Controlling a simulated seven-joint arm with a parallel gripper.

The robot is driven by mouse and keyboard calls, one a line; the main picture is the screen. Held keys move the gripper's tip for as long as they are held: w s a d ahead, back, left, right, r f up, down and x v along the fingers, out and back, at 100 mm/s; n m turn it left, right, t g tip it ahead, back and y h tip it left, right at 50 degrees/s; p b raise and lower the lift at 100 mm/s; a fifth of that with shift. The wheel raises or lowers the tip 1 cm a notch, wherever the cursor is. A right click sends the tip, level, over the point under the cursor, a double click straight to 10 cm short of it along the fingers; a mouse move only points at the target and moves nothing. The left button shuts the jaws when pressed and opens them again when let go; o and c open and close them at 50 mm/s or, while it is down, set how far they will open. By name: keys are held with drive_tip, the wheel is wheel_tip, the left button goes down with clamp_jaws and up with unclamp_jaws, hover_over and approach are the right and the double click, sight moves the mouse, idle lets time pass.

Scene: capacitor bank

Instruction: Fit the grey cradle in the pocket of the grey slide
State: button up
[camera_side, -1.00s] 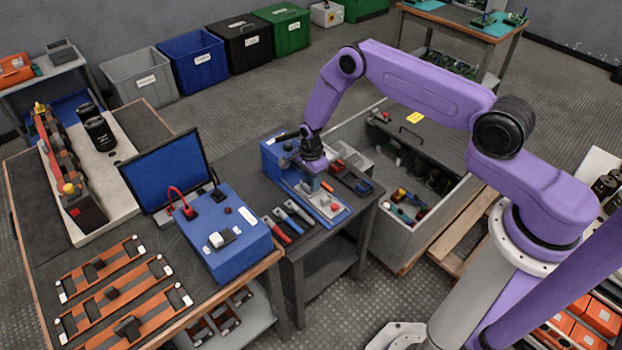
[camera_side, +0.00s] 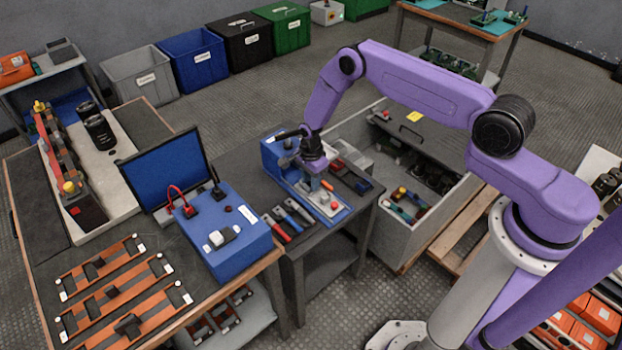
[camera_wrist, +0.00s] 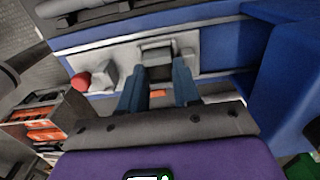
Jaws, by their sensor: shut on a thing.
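My gripper (camera_side: 313,172) is low over the blue fixture (camera_side: 341,216) on the small dark table. In the wrist view its two blue-grey fingers (camera_wrist: 158,84) point down at the fixture and are shut on a small grey piece, which looks like the grey cradle (camera_wrist: 157,54). The fingers hide part of it. The grey slide appears to be the light grey plate (camera_wrist: 124,55) along the fixture, under the fingers. A dark recess shows between the fingertips, just below the grey piece. I cannot tell whether the cradle is seated in the pocket.
A red knob (camera_wrist: 80,82) sits near the fixture's plate. Hand tools (camera_side: 292,214) lie left of the fixture, and dark pieces (camera_side: 352,178) lie right of it. A blue power box (camera_side: 228,230) stands on the workbench at left. A grey bin (camera_side: 430,215) stands behind right.

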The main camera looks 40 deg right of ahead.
drive_tip(key=o, duration=1.1)
drive_tip(key=shift+c, duration=0.2)
wheel_tip(320, 180, up, 8)
idle(0.3)
